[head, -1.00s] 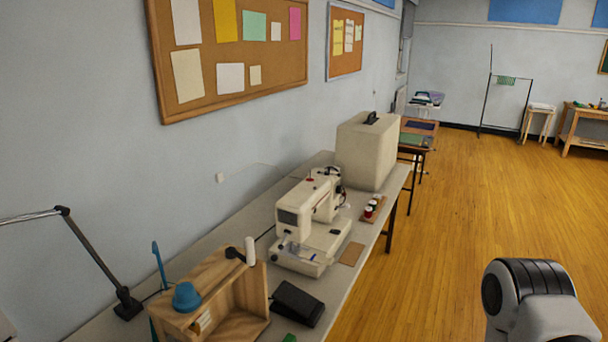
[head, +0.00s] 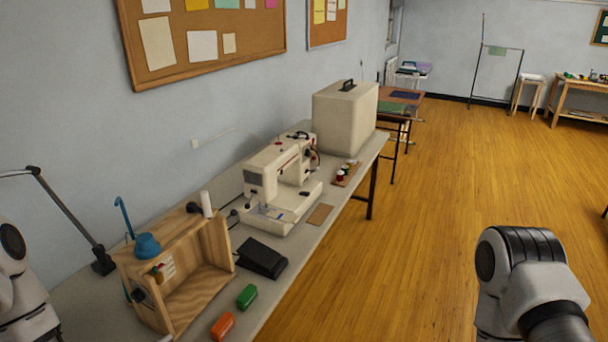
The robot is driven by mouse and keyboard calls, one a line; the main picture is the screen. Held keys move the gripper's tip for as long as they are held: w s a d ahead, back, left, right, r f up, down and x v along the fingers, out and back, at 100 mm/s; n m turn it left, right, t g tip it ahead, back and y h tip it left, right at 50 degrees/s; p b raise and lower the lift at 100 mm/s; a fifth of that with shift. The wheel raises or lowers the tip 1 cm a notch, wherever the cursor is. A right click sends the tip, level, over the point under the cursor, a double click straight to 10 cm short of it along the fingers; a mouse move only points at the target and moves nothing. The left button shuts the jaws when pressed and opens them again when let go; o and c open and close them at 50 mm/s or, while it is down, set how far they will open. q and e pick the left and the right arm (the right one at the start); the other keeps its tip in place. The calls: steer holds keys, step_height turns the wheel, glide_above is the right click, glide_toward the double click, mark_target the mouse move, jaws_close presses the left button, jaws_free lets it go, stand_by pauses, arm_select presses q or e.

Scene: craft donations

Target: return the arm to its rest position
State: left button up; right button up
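Part of my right arm shows at the lower right of the head view, over the wooden floor. Part of my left arm shows at the lower left edge, beside the table. Neither gripper is in the picture, so I cannot see whether either is open or holds anything. No part of either arm in view touches the things on the table.
A long table (head: 318,237) along the wall bears an open wooden box (head: 213,243), a black pedal (head: 262,258), a sewing machine (head: 270,180), a beige case (head: 344,120), a green block (head: 246,297) and an orange block (head: 222,326). A lamp (head: 75,215) stands left. The floor (head: 450,180) at right is clear.

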arm_select(q)
steer(key=s+d+f+g+b, duration=0.3)
steer(key=s+d+f+g, duration=0.4)
steer(key=f, duration=0.5)
steer(key=s+f+n+g+y, duration=0.1)
steer(key=s+f+n+g, duration=0.1)
steer(key=s+n, duration=0.4)
steer(key=s+a+f+n+g+y, duration=0.1)
steer(key=s+f+n+g+y, duration=0.1)
steer(key=s+n, duration=0.4)
steer(key=shift+s+a+f+n+g+b, duration=0.25)
steer(key=shift+s+g+b, duration=0.2)
steer(key=shift+s+g, duration=0.35)
